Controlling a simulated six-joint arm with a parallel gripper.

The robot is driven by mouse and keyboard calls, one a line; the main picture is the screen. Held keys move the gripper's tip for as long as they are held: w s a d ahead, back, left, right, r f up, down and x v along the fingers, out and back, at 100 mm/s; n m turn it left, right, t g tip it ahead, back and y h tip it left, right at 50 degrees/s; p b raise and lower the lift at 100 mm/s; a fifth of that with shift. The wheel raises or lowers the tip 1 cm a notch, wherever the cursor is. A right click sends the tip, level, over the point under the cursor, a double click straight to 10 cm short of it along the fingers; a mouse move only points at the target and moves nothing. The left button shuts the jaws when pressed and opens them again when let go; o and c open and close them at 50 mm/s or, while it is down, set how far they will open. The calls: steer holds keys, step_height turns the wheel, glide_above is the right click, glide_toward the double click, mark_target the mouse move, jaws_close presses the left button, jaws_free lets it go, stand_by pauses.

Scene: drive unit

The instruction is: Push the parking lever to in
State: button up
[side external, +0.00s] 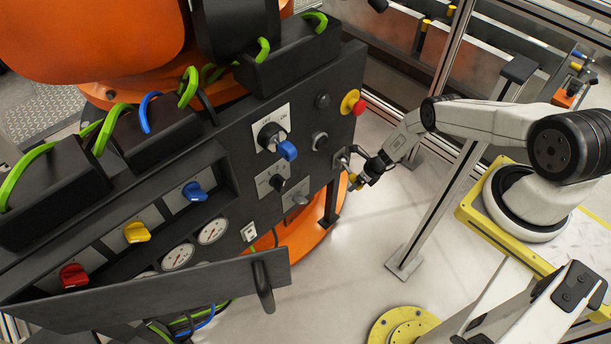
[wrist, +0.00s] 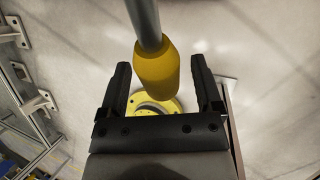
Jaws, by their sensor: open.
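A lever with a grey rod and a yellow grip (wrist: 157,75) shows large in the wrist view. I take it to be the parking lever. In the side view its yellow end (side external: 354,183) is small beside the black panel's right end, partly hidden by my gripper. My gripper (side external: 362,177) is at the lever. In the wrist view its two black fingers (wrist: 160,68) are open, one on each side of the yellow grip, with visible gaps. I cannot tell whether either finger touches it. No in or out marking for the lever is readable.
The black panel (side external: 330,135) carries a blue rotary knob (side external: 287,150), a red stop button (side external: 358,107) and smaller knobs close to my gripper. A lower flap (side external: 170,292) with a handle juts out. A metal post (side external: 440,210) stands to the right. Open floor lies below.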

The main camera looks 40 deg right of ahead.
jaws_close()
steer(key=shift+r, duration=0.1)
stand_by(0.4)
steer(key=shift+s+r+g, duration=0.3)
steer(key=shift+r+g, duration=0.1)
steer(key=shift+g, duration=0.3)
